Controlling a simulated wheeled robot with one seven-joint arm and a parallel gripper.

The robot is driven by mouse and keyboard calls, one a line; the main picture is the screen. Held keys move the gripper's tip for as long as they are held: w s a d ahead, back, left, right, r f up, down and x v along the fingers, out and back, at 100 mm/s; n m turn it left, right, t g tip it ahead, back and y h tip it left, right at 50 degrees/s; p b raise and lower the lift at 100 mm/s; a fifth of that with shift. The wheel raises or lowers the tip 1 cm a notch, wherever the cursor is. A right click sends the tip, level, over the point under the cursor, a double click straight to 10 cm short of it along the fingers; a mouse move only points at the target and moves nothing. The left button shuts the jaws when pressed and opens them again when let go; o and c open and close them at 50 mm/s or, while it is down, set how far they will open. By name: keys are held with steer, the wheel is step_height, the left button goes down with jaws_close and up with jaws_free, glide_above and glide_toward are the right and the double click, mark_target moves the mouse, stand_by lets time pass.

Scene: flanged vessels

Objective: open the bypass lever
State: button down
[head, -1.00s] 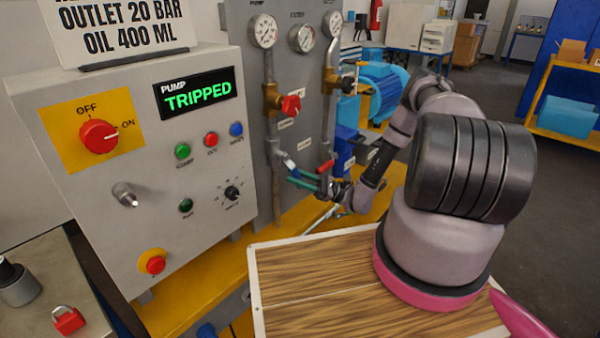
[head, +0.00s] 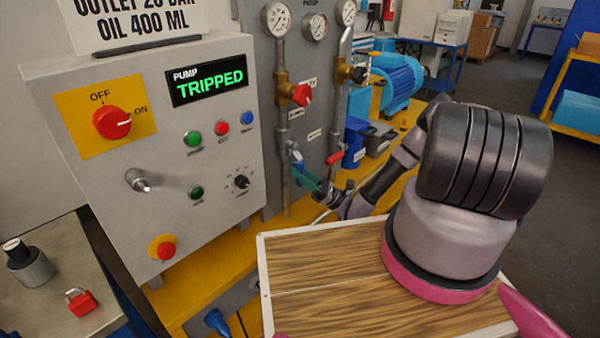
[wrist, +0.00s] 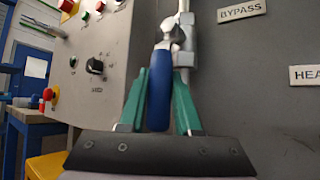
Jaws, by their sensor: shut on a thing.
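The bypass lever has a blue handle (wrist: 159,90), which lies between the two green fingers of my gripper (wrist: 160,95) in the wrist view. My gripper is shut on this handle. The lever's silver pivot and valve body (wrist: 178,45) sit just beyond the fingertips on a vertical pipe. A "BYPASS" label (wrist: 241,11) is on the grey panel to the right.
A red-handled lever (head: 335,157) is on the pipe just right of my gripper. A red valve knob (head: 302,95) is above. The control box (head: 165,130) stands left, its display (head: 208,79) reading "PUMP TRIPPED". A wooden-topped surface (head: 330,275) lies in front.

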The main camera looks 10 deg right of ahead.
steer(key=c, duration=0.6)
jaws_free()
steer(key=shift+f, duration=0.1)
steer(key=v, duration=1)
steer(key=shift+d+f, duration=0.25)
steer(key=shift+s, duration=0.1)
